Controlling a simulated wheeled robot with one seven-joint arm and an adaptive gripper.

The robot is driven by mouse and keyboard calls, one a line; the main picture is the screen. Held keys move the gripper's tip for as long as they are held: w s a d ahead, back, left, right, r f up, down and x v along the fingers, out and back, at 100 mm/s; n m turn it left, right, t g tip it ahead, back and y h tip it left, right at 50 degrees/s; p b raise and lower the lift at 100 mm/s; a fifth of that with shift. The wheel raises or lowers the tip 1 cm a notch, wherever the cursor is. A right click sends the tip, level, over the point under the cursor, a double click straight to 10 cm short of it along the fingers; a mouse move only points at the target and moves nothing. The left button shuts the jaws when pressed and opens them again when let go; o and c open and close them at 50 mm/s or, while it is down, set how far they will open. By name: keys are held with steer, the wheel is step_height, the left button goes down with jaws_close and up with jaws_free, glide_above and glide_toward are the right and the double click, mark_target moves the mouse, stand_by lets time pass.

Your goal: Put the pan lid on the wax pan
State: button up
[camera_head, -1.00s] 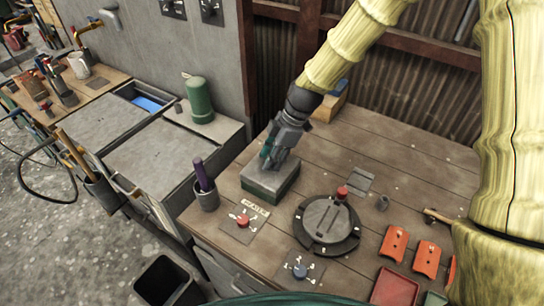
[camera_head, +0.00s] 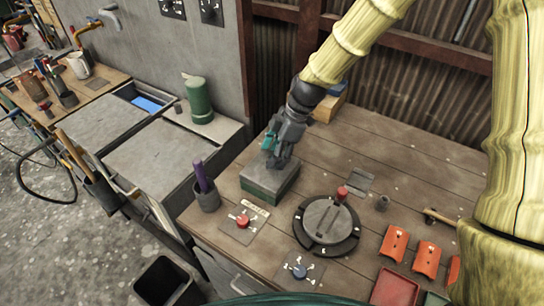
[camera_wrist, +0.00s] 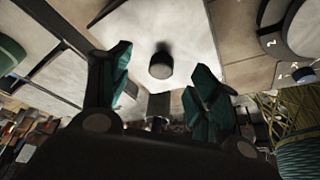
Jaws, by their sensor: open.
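The pan lid (camera_head: 268,175) is a flat grey square plate. It lies level on top of the wax pan (camera_head: 262,193), a low dark-green box on the wooden table. In the wrist view the pale lid (camera_wrist: 190,35) carries a short dark round knob. My gripper (camera_head: 275,155) is just above the lid in the head view, its fingers pointing down. In the wrist view my gripper (camera_wrist: 161,68) is open, with one teal-padded finger on each side of the knob and gaps between. The far edges of the lid are hidden from the head camera.
A round dark turntable (camera_head: 327,226) stands right of the pan. A grey cup with a purple stick (camera_head: 206,195) stands left, near a red knob (camera_head: 242,221). Orange pieces (camera_head: 394,243) lie at the right.

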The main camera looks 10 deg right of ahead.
steer(key=v, duration=1)
steer(key=shift+s+d, duration=0.15)
